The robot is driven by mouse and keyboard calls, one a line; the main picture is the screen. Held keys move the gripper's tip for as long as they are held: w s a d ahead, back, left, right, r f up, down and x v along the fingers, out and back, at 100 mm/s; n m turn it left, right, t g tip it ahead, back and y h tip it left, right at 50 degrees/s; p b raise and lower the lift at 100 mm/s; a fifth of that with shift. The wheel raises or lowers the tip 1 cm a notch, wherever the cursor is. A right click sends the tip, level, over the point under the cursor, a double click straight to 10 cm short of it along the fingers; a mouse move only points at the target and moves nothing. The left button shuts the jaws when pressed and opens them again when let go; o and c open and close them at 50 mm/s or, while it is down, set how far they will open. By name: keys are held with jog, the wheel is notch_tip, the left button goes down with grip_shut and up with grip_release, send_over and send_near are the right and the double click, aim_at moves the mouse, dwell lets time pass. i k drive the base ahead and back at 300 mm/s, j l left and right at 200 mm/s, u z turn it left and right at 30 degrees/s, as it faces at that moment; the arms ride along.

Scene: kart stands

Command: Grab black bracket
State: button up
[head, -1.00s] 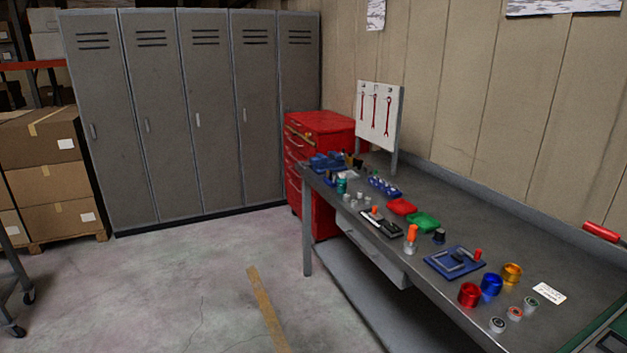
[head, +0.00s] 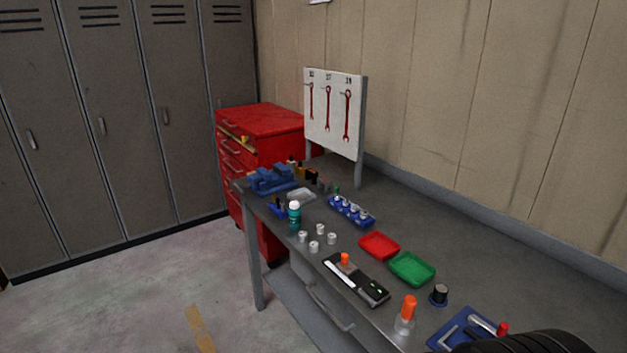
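I cannot pick out the black bracket with certainty. Small dark pieces (head: 312,177) stand at the far end of the grey workbench (head: 470,265), beside a blue vise-like block (head: 272,179); they are too small to make out. A blue tray (head: 440,340) at the bottom right holds a grey L-shaped piece (head: 450,335) and a red-capped item, and is partly cut off. My gripper is not in view.
A red dish (head: 379,246), green dish (head: 411,268), black flat device (head: 357,280), orange-topped bottle (head: 406,315) and teal bottle (head: 294,215) stand on the bench. A wrench board (head: 333,112) and red cabinet (head: 262,140) stand behind. A black ribbed curve covers the lower right.

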aim_at(311, 174)
jog(key=i+j+z, duration=0.15)
jog(key=i+j, duration=1.1)
jog(key=i, duration=0.15)
jog(key=i+j+z, duration=0.2)
jog(key=i+j, duration=1.15)
